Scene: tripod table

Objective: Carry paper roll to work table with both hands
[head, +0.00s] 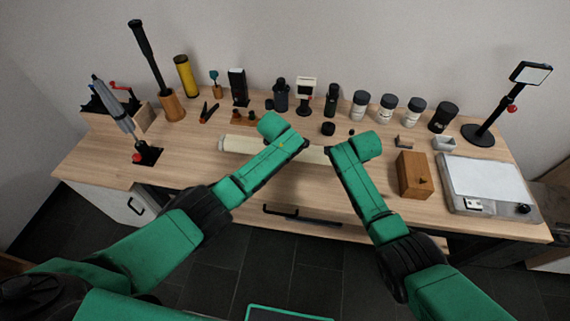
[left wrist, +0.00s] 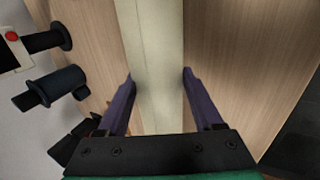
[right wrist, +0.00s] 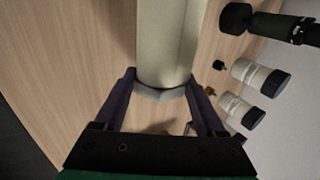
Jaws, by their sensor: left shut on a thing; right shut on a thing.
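The paper roll (head: 240,145) is a long cream cylinder lying level, left to right, at the front middle of the wooden work table (head: 100,165). My arms hide much of it in the head view. My left gripper (left wrist: 158,82) is shut on the roll, with one purple finger on each side of it. My right gripper (right wrist: 163,80) is shut on the roll near its grey-rimmed right end (right wrist: 160,93). The roll looks to be on or just above the table top; I cannot tell if it touches.
Along the back stand several jars (head: 387,107), dark bottles (head: 281,95) and a yellow cylinder (head: 186,76). A wooden box (head: 414,174) and a white-topped device (head: 485,184) are at the right. A grey tool (head: 113,103) stands upright at the left.

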